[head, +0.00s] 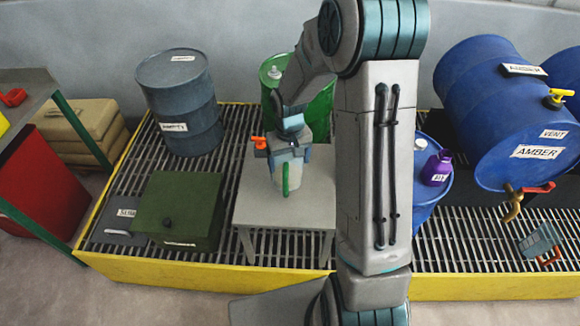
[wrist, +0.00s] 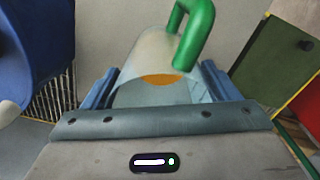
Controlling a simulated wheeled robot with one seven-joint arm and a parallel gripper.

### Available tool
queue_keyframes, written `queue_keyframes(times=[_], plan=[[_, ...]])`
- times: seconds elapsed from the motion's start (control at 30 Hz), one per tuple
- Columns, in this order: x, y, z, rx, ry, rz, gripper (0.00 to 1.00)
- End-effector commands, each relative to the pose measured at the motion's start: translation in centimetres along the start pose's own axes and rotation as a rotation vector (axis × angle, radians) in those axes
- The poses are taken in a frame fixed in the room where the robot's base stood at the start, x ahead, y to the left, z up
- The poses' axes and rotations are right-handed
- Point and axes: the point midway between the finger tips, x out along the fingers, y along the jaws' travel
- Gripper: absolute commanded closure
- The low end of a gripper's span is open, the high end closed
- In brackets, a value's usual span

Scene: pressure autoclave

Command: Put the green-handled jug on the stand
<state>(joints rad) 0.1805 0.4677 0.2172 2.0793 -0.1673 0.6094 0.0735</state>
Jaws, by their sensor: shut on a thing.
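The green-handled jug is a pale, translucent vessel (head: 280,178) with a green handle (head: 286,180). In the wrist view the jug (wrist: 150,55) has its green handle (wrist: 197,35) at the upper right and some amber liquid inside. My gripper (head: 289,154) is shut on the jug; its blue fingers (wrist: 160,90) stand on both sides of the jug in the wrist view. The stand is a small grey table (head: 255,205). In the head view the jug is over the stand's top; I cannot tell whether its base touches it.
A green drum (head: 270,72) stands behind the stand. A jug with an orange handle (head: 538,240) sits far right under the amber drum (head: 500,110).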

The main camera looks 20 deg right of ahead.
Motion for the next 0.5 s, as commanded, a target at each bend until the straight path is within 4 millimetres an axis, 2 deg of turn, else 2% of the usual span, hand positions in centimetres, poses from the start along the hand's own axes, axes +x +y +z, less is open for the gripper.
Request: queue_keyframes(times=[0.23, 0.5], plan=[[3.2, 0.1, 0.1, 0.001, -0.004, -0.001, 0.49], [3.6, 0.1, 0.1, 0.000, -0.001, 0.000, 0.49]])
